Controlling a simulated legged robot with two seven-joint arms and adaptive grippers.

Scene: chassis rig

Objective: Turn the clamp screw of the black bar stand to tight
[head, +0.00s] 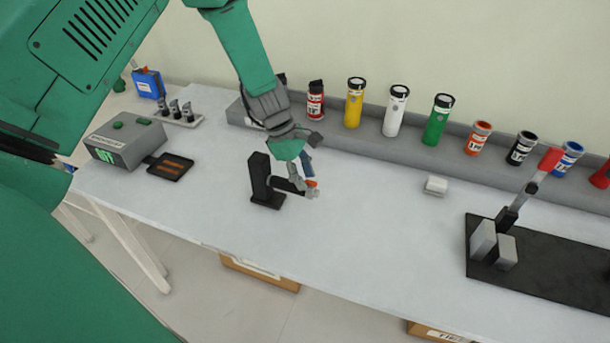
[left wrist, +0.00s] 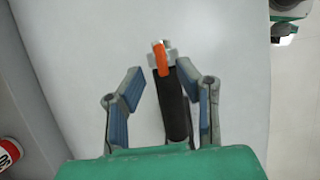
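The black bar stand (head: 261,178) stands upright on the table, with its bar reaching out to the right. A grey clamp with an orange screw (head: 311,183) sits at the bar's outer end. In the left wrist view the orange clamp screw (left wrist: 160,58) shows just at or beyond my fingertips, with the black bar (left wrist: 175,108) running between the fingers. My left gripper (head: 302,172) is over the bar's end. In the left wrist view its blue-padded fingers (left wrist: 160,67) are apart, with a gap to the bar on the left; contact cannot be told. My right gripper is not in view.
A grey box (head: 125,138) and a small black tray (head: 170,167) are on the left. Several coloured canisters line the grey ledge (head: 360,150) behind.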

